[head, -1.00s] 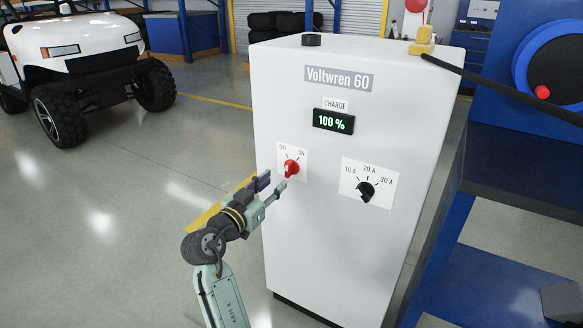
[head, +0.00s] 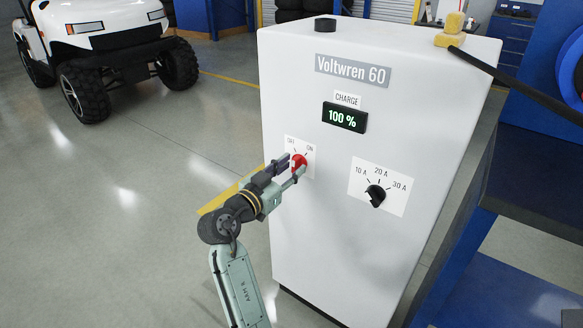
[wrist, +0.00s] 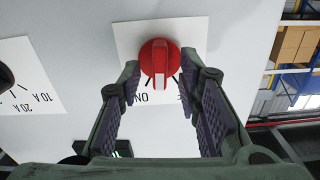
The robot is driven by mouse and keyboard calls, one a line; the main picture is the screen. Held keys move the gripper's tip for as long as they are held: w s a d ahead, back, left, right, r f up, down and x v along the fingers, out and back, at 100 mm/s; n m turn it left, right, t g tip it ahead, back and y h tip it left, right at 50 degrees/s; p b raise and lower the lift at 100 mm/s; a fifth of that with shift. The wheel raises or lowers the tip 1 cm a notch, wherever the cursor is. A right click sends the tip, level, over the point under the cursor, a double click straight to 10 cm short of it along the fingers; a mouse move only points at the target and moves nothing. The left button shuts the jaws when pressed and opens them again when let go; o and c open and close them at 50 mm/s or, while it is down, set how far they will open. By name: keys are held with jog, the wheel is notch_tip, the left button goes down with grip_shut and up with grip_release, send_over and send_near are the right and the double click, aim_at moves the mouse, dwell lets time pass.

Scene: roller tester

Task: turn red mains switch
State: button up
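The red mains switch (head: 299,161) is a round red knob on a white label marked OFF and ON, on the front of the white Voltwren 60 cabinet (head: 330,230). In the wrist view the red switch (wrist: 160,60) is seen upside down, with its raised grip bar upright in the picture. My gripper (head: 293,166) is at the switch in the head view. In the wrist view my gripper (wrist: 162,85) is open, its two padded fingers apart, with the knob centred between and just beyond the tips. I cannot tell whether the fingers touch it.
A black rotary dial (head: 376,195) marked 10 A, 20 A, 30 A sits to the right of the switch. Above is a charge display (head: 344,117) reading 100 %. A black cable (head: 520,88) runs off right from a yellow plug (head: 451,34). Open floor lies left.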

jog(key=shift+c, duration=0.6)
grip_shut()
jog(key=shift+r+n, duration=0.1)
jog(key=shift+n, duration=0.3)
jog(key=n+p, duration=0.1)
jog(key=n, duration=0.1)
jog(key=shift+n, duration=0.3)
jog(key=shift+w+n+p, duration=0.1)
jog(key=shift+n+p, duration=0.85)
jog(key=shift+n, duration=0.65)
